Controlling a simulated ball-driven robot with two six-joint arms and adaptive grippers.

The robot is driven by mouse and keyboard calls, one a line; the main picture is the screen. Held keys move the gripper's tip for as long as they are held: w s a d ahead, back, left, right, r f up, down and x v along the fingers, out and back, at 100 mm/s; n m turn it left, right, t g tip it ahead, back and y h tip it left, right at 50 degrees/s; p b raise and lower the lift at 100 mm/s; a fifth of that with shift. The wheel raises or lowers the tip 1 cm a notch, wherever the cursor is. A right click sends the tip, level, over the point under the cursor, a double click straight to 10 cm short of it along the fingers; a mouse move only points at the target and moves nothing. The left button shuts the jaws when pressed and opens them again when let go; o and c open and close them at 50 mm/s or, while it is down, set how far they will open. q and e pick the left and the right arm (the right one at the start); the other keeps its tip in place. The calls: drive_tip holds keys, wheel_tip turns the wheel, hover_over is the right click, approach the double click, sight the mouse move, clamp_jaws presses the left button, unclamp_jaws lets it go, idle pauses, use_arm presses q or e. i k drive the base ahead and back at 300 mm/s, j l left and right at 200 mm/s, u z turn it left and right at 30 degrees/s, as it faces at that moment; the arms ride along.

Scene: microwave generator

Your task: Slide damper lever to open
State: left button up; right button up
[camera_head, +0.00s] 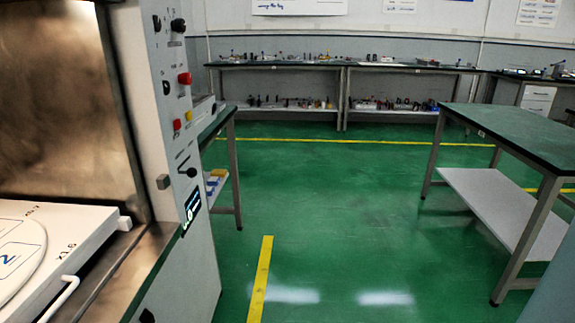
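The microwave generator's white front panel (165,120) stands at the left, seen at a steep angle. It carries black knobs (178,25) at the top, a red knob (185,78), and small red and yellow buttons (177,125). Lower down is a dark slanted lever-like control (183,163) with a black knob (191,172) near it. A small grey block (163,182) sticks out at the panel's left edge. I cannot tell for sure which of these is the damper lever, or its position. A small lit display (192,208) sits below. Neither gripper shows.
The open metal chamber (60,90) and a white door or tray (75,235) with a handle are at the left. A green-topped table (520,130) stands at the right, shelved benches (280,66) at the back. The green floor (325,215) between is clear.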

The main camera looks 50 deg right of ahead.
sight(192, 172)
drive_tip(key=z, duration=1.05)
